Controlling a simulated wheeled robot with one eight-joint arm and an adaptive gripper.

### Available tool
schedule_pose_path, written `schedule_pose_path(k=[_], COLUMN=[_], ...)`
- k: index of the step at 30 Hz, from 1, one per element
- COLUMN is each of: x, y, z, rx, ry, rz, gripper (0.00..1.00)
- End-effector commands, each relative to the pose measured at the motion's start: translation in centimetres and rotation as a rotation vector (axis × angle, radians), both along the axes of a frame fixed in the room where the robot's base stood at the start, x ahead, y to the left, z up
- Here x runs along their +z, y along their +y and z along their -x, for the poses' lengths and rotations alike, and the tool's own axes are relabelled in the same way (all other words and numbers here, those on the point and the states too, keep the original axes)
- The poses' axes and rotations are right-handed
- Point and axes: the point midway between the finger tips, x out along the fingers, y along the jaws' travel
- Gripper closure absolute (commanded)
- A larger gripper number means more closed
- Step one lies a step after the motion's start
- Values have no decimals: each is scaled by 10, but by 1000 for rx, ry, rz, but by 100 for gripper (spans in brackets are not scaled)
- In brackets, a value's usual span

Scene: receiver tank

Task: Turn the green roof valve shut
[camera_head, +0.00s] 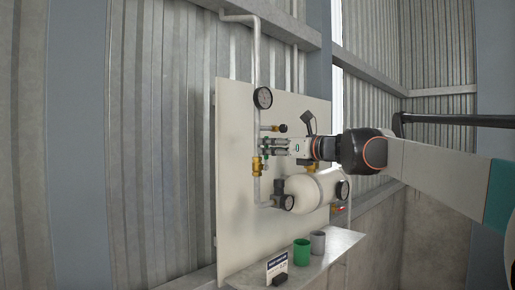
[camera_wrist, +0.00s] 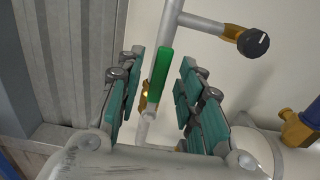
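The green valve handle (camera_wrist: 161,66) is a long bar on a brass valve body (camera_wrist: 143,98) on the grey pipe. In the wrist view it stands nearly upright, leaning slightly right, between the two teal-padded fingers of my gripper (camera_wrist: 160,70). A gap shows on each side of the bar, so the fingers are open and apart from it. In the head view my gripper (camera_head: 272,147) reaches in from the right at the pipe, just above the brass valve body (camera_head: 257,165); the fingers mostly hide the handle there.
A white tank (camera_head: 312,188) sits below my gripper. A black-knobbed valve (camera_head: 282,128) is close above, also in the wrist view (camera_wrist: 253,42). A gauge (camera_head: 262,98) is higher on the pipe. A shelf (camera_head: 330,252) holds a green cup (camera_head: 301,252), grey cup (camera_head: 318,242) and sign (camera_head: 277,266).

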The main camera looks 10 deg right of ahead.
Motion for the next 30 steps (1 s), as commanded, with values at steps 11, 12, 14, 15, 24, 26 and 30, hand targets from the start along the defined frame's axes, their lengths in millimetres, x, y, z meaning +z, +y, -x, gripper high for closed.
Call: schedule_pose_path(k=[11,12,14,15,24,26,30], x=[0,0,0,0,0,0,0], y=[0,0,0,0,0,1,3], z=[-1,-1,-1,-1,-1,-1,1], rx=[-2,-2,-2,-2,-1,-1,-1], ry=[0,0,0,0,-3,-8,-31], rz=[0,0,0,0,4,12,46], gripper=[66,73,86,95,100,100,100])
